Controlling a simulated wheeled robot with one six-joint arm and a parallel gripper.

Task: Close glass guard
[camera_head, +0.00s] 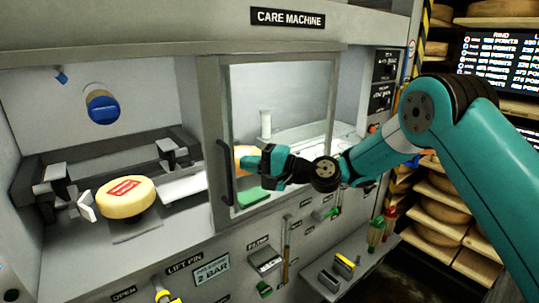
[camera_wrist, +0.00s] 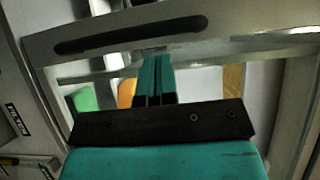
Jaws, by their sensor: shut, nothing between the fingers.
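The glass guard is a clear pane in a grey frame (camera_head: 212,125) on the care machine. It stands over the right part of the opening, and the left part is uncovered. Its dark upright handle (camera_head: 224,172) is on the frame's left side; it also shows in the wrist view as a long black bar (camera_wrist: 130,35). My gripper (camera_head: 243,163) is shut and empty, just right of the handle, at the pane. In the wrist view the closed fingertips (camera_wrist: 156,62) point at the frame beside the handle. I cannot tell whether they touch it.
A yellow cheese wheel (camera_head: 127,197) with a red label sits on a support in the uncovered left bay, near dark clamps and a blue-capped nozzle (camera_head: 102,107). Levers and a small shelf (camera_head: 345,262) stick out below. Cheese racks (camera_head: 440,212) stand at the right.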

